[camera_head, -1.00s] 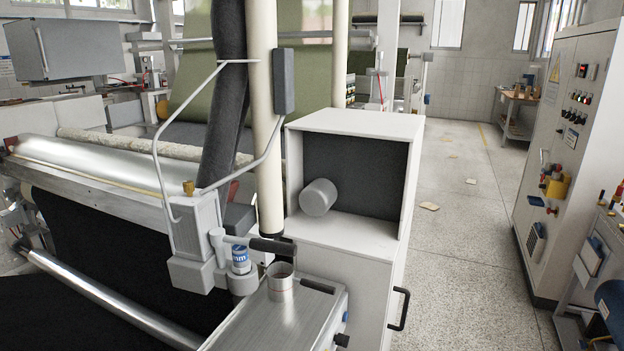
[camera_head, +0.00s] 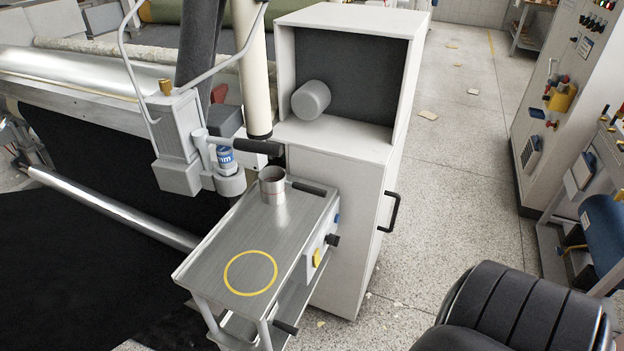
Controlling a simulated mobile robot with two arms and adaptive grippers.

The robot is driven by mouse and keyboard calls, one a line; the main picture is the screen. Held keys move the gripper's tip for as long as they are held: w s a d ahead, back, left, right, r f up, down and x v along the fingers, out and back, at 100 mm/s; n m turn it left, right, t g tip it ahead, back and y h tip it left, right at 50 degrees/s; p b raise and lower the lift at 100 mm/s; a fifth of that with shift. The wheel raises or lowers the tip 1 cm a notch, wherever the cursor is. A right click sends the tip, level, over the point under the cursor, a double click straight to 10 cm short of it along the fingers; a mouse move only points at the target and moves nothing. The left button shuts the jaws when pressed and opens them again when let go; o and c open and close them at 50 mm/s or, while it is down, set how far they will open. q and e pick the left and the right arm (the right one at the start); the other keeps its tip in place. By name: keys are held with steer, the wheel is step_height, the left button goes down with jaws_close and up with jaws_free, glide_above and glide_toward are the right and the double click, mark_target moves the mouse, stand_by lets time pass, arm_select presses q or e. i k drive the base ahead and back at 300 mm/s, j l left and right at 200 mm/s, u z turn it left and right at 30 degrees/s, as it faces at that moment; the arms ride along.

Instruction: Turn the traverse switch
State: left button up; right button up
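No part is clearly marked as the traverse switch. A small panel (camera_head: 309,265) on the right side of the metal cart carries a yellow knob (camera_head: 316,257), a black knob (camera_head: 332,240) and a blue part (camera_head: 336,219). A tall control cabinet (camera_head: 545,110) at the right carries a yellow part (camera_head: 562,97) and a row of small buttons (camera_head: 597,25). Which of these is the switch I cannot tell. Neither gripper's fingers show.
The cart top (camera_head: 225,235) holds a metal cup (camera_head: 272,185) and has a yellow ring (camera_head: 250,272). A white open-fronted cabinet (camera_head: 345,190) holding a grey roll (camera_head: 310,100) stands behind it. The roller machine (camera_head: 80,75) fills the left.

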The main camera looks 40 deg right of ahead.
mark_target(330, 239)
steer(key=l+u, duration=0.15)
steer(key=l, duration=0.3)
steer(key=l+u, duration=0.15)
steer(key=l, duration=0.25)
steer(key=k+l+u, duration=0.15)
steer(key=l, duration=0.25)
steer(key=l+u, duration=0.15)
steer(key=l, duration=0.25)
steer(key=k+l+u, duration=0.15)
steer(key=l, duration=0.25)
